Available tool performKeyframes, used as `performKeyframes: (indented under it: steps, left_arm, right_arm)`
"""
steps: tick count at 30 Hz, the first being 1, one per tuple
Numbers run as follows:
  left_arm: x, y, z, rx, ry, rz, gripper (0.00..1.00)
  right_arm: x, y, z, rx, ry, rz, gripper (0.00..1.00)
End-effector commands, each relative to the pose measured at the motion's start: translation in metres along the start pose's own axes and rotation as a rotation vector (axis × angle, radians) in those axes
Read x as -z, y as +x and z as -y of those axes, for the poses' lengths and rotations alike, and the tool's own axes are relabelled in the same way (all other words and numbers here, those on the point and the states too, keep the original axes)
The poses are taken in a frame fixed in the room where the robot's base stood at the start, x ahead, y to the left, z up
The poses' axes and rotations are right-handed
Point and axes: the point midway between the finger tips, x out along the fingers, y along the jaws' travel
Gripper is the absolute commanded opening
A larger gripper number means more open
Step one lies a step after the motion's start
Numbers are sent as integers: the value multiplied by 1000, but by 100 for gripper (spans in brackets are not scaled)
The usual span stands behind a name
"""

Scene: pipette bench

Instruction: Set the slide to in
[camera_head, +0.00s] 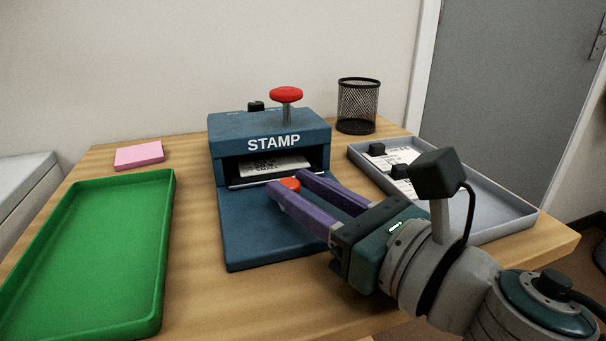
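The blue stamp machine (226,141) stands on the wooden table with a flat blue base plate (242,230) in front. A slide holding a white printed card (268,167) sits within its opening, with its front lip at the mouth. A red knob (289,183) is at the front of the slide. My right gripper (290,182) comes in from the right, with a purple finger on either side of this knob, and looks shut on it. The fingers partly hide the knob and the base plate. My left gripper is not in view.
A red-topped plunger (286,94) stands up from the machine. A green tray (92,250) lies at left, a pink pad (139,155) behind it. A grey tray (512,215) with cards and dark blocks is at right, partly behind my arm. A mesh cup (358,106) stands at the back.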

Motion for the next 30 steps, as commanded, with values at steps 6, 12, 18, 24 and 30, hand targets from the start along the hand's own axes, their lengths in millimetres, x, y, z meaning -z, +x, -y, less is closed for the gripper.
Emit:
performKeyframes:
  steps: [6,12,18,24,30]
  left_arm:
    - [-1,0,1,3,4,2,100]
    - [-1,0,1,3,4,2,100]
    - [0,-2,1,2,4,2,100]
    - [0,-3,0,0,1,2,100]
    - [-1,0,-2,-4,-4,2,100]
  right_arm:
    - [0,0,0,0,-1,0,60]
    - [0,0,0,-1,-1,1,62]
    - [0,-13,0,-1,0,-1,62]
    - [0,-53,-1,-2,0,-2,62]
    - [1,-87,0,0,0,-1,62]
